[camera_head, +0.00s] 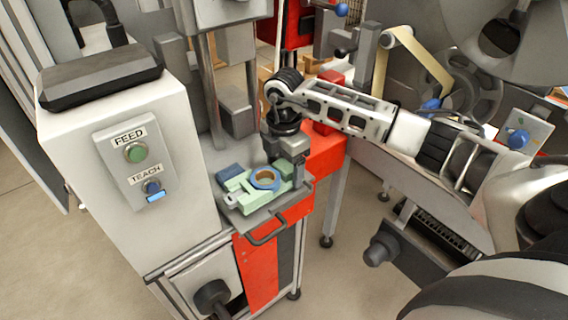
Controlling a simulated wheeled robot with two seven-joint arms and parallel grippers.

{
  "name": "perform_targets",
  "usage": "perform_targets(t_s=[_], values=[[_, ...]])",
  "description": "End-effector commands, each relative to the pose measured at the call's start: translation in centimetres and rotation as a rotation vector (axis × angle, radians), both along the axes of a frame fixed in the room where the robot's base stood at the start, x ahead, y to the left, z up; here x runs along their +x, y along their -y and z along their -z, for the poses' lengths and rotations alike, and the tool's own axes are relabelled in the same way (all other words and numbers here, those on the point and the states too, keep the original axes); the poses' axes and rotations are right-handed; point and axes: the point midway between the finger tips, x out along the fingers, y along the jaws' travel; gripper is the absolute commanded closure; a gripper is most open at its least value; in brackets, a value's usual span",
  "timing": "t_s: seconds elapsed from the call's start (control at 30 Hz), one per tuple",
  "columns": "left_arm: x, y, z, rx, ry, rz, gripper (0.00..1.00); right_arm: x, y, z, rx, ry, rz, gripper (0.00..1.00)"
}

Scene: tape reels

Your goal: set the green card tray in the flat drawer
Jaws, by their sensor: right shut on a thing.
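The green card tray (242,204) is a pale green, flat piece with a blue ring with a brown centre (265,179) on it. My right gripper (297,182) points down at the tray's right edge and is shut on it. The flat drawer (249,222) is a grey open slab with a bar handle at its front, directly below the tray. I cannot tell whether the tray touches the drawer floor or hangs just above it. The gripper hides the tray's back right part. My left gripper is not in view.
A dark blue block (229,171) lies behind the tray. The white FEED/TEACH box (125,190) stands close on the left, and a grey post (208,90) rises behind. The red cabinet (258,270) is under the drawer. Open floor (345,285) lies in front to the right.

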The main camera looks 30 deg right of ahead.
Motion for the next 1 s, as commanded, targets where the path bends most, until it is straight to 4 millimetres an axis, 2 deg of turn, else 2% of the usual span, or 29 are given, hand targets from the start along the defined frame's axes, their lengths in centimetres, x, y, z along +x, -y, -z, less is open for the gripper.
perform_targets(t_s=[0.47,1.0], values=[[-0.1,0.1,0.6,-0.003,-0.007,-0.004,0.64,0.0,0.1,0.5,0.0,0.0,0.0,0.52],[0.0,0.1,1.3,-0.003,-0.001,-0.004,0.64,-0.1,0.1,2.5,-0.001,-0.003,0.0,0.52]])
